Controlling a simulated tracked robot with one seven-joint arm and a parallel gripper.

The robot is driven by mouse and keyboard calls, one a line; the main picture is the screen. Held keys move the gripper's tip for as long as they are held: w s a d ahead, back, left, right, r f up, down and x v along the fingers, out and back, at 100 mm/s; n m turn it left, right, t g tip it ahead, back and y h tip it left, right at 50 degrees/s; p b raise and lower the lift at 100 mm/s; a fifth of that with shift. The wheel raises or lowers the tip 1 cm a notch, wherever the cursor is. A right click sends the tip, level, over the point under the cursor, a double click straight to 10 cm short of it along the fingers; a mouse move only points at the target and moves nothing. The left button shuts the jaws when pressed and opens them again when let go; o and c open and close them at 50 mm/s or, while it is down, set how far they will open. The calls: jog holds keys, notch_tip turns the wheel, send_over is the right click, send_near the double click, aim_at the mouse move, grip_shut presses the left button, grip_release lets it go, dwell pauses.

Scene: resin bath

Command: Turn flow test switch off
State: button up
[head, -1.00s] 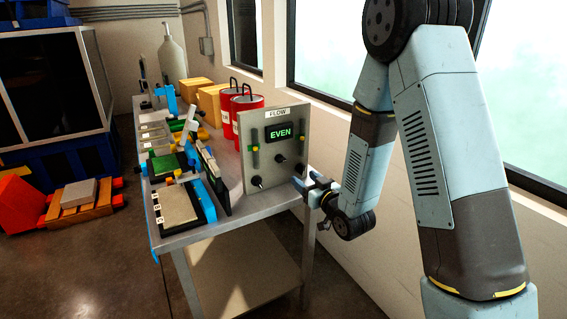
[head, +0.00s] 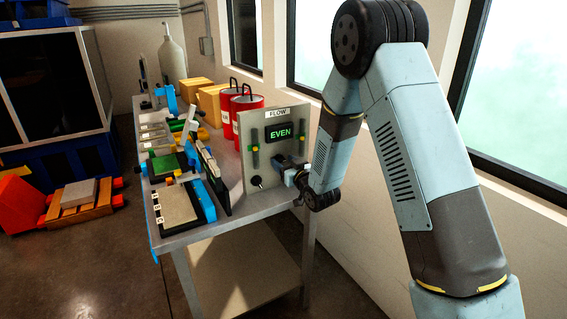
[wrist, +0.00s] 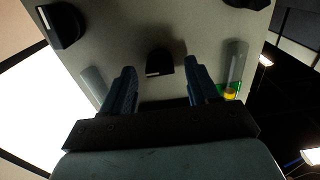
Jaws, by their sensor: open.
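The grey FLOW panel (head: 231,165) stands upright at the near end of the bench, its green display (head: 280,132) reading EVEN. It carries several dark knobs. A lower left knob (head: 257,182) shows in the head view. In the wrist view, a middle knob (wrist: 160,62) with a pale mark lies between and beyond my fingertips, apart from them. Another knob (wrist: 60,27) is at upper left and one (wrist: 246,3) is cut off at the top. I cannot tell which is the flow test switch. My gripper (wrist: 158,80) is open and empty, facing the panel; it shows in the head view (head: 289,174).
A clear tube (wrist: 235,68) with a yellow part stands beside my right finger and another tube (wrist: 95,84) beside the left. Red cans (head: 245,103) stand behind the panel. Trays (head: 180,205) crowd the bench's left side. The wall and window are close on the right.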

jog(key=shift+w+a, duration=0.25)
jog(key=shift+w, duration=0.2)
jog(key=c, duration=1)
jog(key=shift+c, duration=0.2)
